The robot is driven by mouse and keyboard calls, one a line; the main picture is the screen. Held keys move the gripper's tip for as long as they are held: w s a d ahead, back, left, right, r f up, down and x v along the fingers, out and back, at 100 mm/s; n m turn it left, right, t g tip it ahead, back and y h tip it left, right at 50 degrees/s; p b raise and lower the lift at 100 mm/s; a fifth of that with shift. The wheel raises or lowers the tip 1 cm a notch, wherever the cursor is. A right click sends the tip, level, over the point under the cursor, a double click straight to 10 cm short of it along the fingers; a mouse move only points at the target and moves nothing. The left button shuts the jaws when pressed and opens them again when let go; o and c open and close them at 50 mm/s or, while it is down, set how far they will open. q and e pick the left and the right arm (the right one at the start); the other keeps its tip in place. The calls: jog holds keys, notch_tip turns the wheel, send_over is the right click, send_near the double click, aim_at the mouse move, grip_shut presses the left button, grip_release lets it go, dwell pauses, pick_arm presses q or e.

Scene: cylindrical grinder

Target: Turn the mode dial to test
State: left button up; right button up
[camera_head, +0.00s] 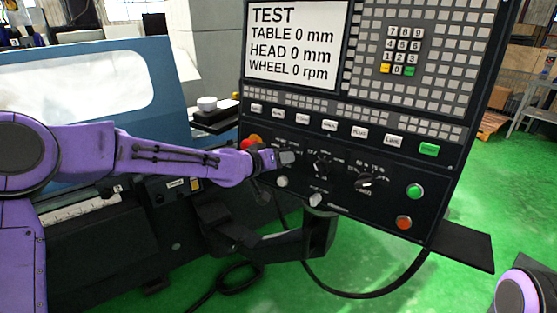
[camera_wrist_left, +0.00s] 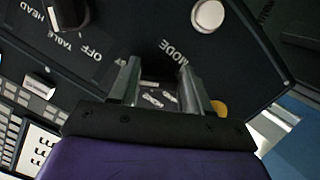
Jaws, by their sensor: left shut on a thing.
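The black control panel (camera_head: 335,222) carries a screen (camera_head: 297,42) that reads TEST, TABLE 0 mm, HEAD 0 mm and WHEEL 0 rpm. My left gripper (camera_head: 285,158) is at the left of the panel's dial row, shut on the mode dial. The dial itself is mostly hidden by the fingers. In the left wrist view the two fingers (camera_wrist_left: 160,85) stand either side of the dial's place, beside the MODE label (camera_wrist_left: 177,52). My right gripper is out of view.
A black selector dial (camera_head: 321,167) and another dial (camera_head: 366,183) sit to the right of the gripper. A row of labelled keys (camera_head: 330,125) lies above. A shelf (camera_head: 462,246) juts out below right.

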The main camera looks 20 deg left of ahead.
pick_arm(q)
jog(key=o, duration=1)
jog(key=b+v, duration=0.1)
jog(key=v, duration=0.9)
jog(key=shift+s+a+r, duration=0.1)
jog(key=shift+s, duration=0.15)
